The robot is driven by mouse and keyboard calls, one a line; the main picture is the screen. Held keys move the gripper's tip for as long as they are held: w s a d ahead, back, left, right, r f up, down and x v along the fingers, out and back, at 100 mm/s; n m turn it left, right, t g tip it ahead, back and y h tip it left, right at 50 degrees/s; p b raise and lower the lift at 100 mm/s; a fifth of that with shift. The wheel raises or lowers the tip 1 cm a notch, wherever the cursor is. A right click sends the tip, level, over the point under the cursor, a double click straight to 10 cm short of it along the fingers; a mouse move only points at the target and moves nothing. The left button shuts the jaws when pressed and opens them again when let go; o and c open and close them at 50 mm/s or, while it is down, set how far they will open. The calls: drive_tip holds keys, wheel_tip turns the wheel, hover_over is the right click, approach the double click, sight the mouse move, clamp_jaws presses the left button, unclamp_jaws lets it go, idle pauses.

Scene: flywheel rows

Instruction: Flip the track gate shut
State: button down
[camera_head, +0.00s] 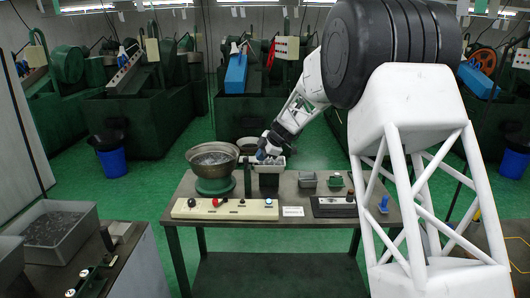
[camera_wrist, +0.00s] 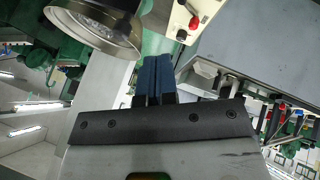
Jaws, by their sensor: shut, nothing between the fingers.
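My gripper (camera_head: 262,154) is over the back middle of the workbench, just right of the metal bowl feeder (camera_head: 213,157) on its green base. In the wrist view my blue fingers (camera_wrist: 153,62) are closed together with nothing between them. The bowl's rim (camera_wrist: 97,22) shows at the upper left there, apart from the fingertips. The track gate cannot be made out for certain; my fingers and wrist cover much of the area beside the bowl. A dark upright post (camera_head: 247,178) stands right of the bowl, below my gripper.
A cream control panel (camera_head: 225,209) with knobs lies along the workbench's (camera_head: 290,186) front. A bin (camera_head: 269,178) stands below my gripper, with a small grey bin (camera_head: 307,180) to its right. A black panel (camera_head: 334,206) and blue piece (camera_head: 383,205) are at the right.

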sight(247, 159)
drive_tip(key=w+a+f, duration=0.4)
drive_tip(key=shift+w+a+f, duration=0.3)
drive_tip(key=shift+w+a, duration=0.1)
idle(0.5)
drive_tip(key=shift+w, duration=2.55)
drive_tip(key=shift+s+d, duration=0.1)
drive_tip(key=shift+d, duration=0.05)
